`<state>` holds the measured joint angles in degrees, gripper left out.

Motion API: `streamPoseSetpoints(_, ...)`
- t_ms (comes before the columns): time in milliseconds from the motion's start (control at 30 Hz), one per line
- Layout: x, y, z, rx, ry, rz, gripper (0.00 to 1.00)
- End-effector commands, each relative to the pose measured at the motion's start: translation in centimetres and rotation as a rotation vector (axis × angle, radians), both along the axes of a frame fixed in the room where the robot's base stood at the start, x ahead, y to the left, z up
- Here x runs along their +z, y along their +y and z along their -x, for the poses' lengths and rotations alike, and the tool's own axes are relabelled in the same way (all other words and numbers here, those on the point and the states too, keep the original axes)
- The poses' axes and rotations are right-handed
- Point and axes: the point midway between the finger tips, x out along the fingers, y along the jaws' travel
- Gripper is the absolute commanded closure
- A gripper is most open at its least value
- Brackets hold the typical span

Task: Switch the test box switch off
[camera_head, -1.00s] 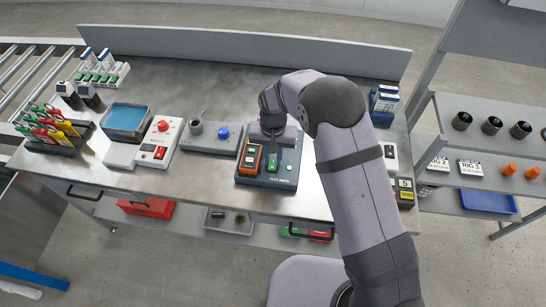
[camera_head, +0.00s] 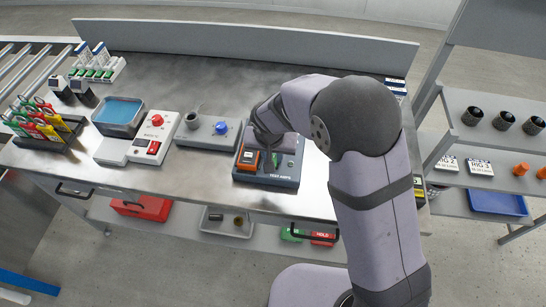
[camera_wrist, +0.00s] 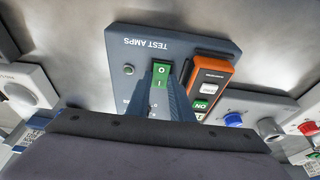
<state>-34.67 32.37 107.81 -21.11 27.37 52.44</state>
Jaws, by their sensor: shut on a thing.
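The test box (camera_head: 285,182), a dark blue-grey box lettered TEST AMPS, stands near the bench's front edge. In the wrist view the test box (camera_wrist: 200,45) appears upside down. Its green switch (camera_wrist: 161,71), marked O and I, lies between my gripper's fingertips. My gripper (camera_wrist: 163,88) is shut on this switch, with the fingers hiding its lower part. Which side of the switch is pressed in, I cannot tell. In the head view my gripper (camera_head: 270,160) is over the box, and the arm hides part of it.
A grey unit with a blue knob (camera_head: 220,128) and a white box with a red button (camera_head: 157,120) stand to the left.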

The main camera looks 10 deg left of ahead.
Motion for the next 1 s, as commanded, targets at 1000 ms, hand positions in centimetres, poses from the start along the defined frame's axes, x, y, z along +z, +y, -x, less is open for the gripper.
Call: streamPoseSetpoints(1000, 4.7, 0.1, 1.3, 0.0, -0.004, -0.003, 0.72)
